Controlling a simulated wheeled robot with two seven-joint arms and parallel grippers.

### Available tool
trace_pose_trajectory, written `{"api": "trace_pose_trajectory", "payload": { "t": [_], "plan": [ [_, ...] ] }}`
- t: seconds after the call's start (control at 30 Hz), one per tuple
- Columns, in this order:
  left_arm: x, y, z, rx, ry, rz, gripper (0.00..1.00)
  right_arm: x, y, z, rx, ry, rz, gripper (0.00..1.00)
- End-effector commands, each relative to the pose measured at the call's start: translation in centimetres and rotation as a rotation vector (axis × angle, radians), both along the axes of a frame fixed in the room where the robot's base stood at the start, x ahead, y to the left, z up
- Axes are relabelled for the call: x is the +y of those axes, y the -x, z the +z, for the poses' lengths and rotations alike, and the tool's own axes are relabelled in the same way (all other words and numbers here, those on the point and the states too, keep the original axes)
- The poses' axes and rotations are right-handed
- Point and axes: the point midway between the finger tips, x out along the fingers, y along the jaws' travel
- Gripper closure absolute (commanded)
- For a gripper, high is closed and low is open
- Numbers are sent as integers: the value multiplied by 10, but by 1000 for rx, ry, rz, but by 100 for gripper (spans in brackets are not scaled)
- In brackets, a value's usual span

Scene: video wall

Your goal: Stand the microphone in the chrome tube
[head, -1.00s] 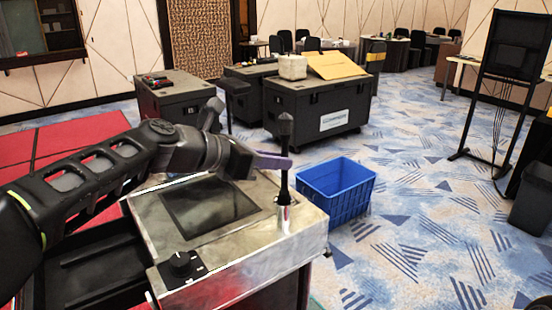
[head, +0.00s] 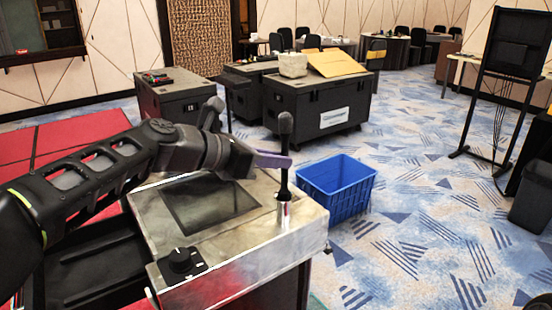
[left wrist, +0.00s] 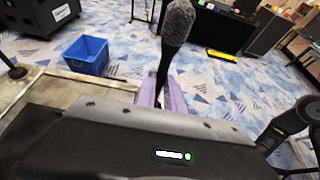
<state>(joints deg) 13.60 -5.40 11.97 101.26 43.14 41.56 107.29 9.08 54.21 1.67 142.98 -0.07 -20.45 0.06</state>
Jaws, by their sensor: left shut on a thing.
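The microphone (head: 285,130) is black with a rounded head and stands upright in the head view. Its lower end meets the chrome tube (head: 283,213), a short shiny cylinder at the right side of the metal console top; how deep it sits cannot be told. My left gripper (head: 275,160) has purple fingers and is shut on the microphone's shaft above the tube. In the left wrist view the microphone's grey foam head (left wrist: 178,20) rises between the purple fingers (left wrist: 165,95). The tube is hidden there. My right gripper is not in view.
The console top (head: 245,245) carries a dark screen (head: 210,203) and a black knob (head: 181,262). A blue crate (head: 338,187) stands on the floor beyond its right edge. Black cases (head: 318,105) stand behind. The carpet at right is mostly free.

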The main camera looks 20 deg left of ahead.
Motion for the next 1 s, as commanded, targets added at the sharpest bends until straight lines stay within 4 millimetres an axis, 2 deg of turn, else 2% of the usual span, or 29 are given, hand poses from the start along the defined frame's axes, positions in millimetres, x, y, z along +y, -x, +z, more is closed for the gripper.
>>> {"api": "trace_pose_trajectory", "payload": {
  "t": [0.7, 0.73, 1.0],
  "plan": [
    [0, 0, -23, -1, 1, -1, 100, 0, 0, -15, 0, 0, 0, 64],
    [0, 0, -21, -1, 1, 0, 85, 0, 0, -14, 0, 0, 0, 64],
    [0, 0, -21, 0, 0, -1, 62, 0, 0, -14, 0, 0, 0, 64]
  ]
}}
